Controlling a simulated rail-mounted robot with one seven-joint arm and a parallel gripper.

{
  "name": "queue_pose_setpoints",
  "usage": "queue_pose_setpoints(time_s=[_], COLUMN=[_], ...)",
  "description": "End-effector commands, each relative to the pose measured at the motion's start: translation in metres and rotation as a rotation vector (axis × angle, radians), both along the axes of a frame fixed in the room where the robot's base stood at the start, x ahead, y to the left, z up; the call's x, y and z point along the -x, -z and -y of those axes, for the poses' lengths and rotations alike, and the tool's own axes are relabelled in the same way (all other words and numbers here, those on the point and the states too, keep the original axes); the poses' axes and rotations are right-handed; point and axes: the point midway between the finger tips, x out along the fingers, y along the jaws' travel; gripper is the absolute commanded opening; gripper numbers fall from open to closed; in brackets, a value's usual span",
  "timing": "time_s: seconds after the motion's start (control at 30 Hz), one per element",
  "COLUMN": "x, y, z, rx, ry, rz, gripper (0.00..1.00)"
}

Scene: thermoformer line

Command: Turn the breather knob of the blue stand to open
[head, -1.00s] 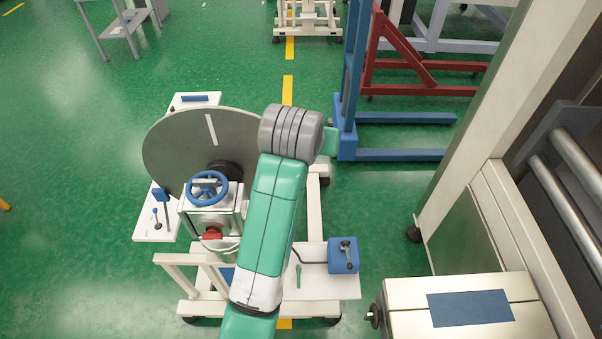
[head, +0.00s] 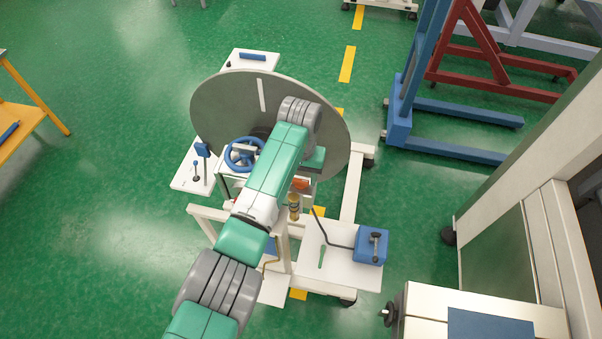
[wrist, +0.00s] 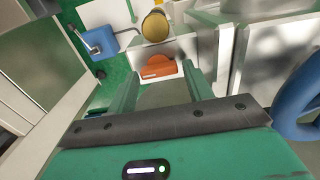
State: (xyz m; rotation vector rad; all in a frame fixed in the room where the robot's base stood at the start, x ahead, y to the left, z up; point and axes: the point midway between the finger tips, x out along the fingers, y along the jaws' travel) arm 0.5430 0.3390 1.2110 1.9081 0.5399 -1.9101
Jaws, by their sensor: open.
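The stand carries a large grey disc (head: 225,105) and a blue handwheel (head: 233,161), which also shows in the wrist view (wrist: 292,110). An orange half-round part (wrist: 158,69) sits against a pale face on it and also shows in the head view (head: 301,184). A brass-coloured cylinder (head: 294,207) with a round yellowish cap (wrist: 155,26) stands beside it. No label shows which part is the breather knob. My gripper (wrist: 160,82) is open and empty, its fingers pointing toward the orange part, apparently short of it. In the head view my arm hides much of the stand's front.
A blue box (head: 371,245) with a lever stands on a white shelf (head: 311,262) at the right, cabled to the stand. A pale cabinet (head: 415,310) is at lower right, a blue frame (head: 398,125) behind.

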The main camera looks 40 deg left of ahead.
Motion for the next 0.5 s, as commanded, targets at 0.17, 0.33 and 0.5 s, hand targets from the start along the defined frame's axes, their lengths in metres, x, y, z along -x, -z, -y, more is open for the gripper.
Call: queue_pose_setpoints(time_s=[0.17, 0.33, 0.5], x=[-0.0001, -0.0002, -0.0002], y=[0.0039, 0.0037, 0.0036], z=[0.0002, 0.0002, 0.0001], rx=[-0.001, -0.001, -0.001], ry=[0.001, 0.001, 0.001], rz=[0.001, 0.001, 0.0], gripper=[0.51, 0.41, 0.19])
